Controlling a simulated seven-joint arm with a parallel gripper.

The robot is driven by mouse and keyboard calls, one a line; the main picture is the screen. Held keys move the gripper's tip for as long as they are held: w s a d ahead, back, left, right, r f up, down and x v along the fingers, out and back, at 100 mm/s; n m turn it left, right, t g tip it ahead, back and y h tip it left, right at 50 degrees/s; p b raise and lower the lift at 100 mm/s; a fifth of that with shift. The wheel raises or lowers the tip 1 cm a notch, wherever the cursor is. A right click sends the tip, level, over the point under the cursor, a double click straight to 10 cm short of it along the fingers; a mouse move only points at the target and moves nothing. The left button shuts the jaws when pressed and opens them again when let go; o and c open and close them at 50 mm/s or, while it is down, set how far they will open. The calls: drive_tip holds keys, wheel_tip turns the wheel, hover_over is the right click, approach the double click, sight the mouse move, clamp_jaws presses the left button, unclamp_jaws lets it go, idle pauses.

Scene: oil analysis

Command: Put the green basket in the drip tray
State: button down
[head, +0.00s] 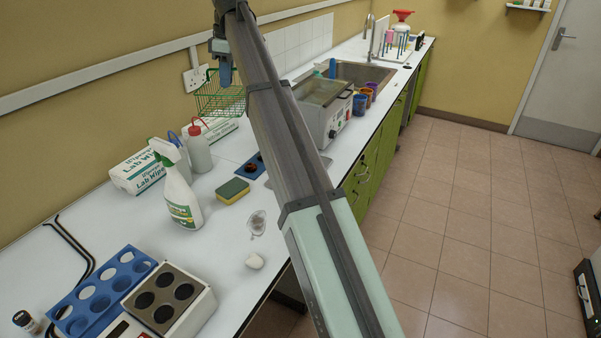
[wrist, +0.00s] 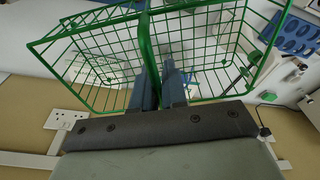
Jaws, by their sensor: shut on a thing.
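The green wire basket (head: 216,98) hangs in the air near the wall, above the back of the counter. My gripper (head: 225,76) is shut on it, seemingly at its handle. In the wrist view the basket (wrist: 215,45) fills the upper part, and my two blue-grey fingers (wrist: 160,75) are at the green handle bar. The exact contact is hard to see. A grey tray edge (head: 325,161), possibly the drip tray, shows beside the water bath; my arm hides much of that area.
Below the basket stand lab wipe boxes (head: 138,172), a red-capped wash bottle (head: 198,150) and a spray bottle (head: 176,190). A water bath (head: 325,110) stands right of my arm, before the sink (head: 360,73). A sponge (head: 232,191) and blue rack (head: 100,292) are nearer.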

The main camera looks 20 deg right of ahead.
drive_tip(key=s+d+m, duration=0.2)
drive_tip(key=d+m, duration=0.3)
drive_tip(key=d, duration=1.5)
drive_tip(key=shift+t, duration=0.3)
drive_tip(key=shift+w+d+f, duration=0.1)
drive_tip(key=shift+f, duration=6.95)
drive_tip(key=shift+w+d+f, duration=0.1)
drive_tip(key=shift+f, duration=6.9)
drive_tip(key=shift+f, duration=0.1)
drive_tip(key=c, duration=1.2)
unclamp_jaws()
drive_tip(key=shift+o, duration=0.2)
wheel_tip(320, 180, up, 12)
drive_tip(key=s+d, duration=0.1)
drive_tip(key=shift+s+d, duration=0.15)
drive_tip(key=shift+s, duration=0.05)
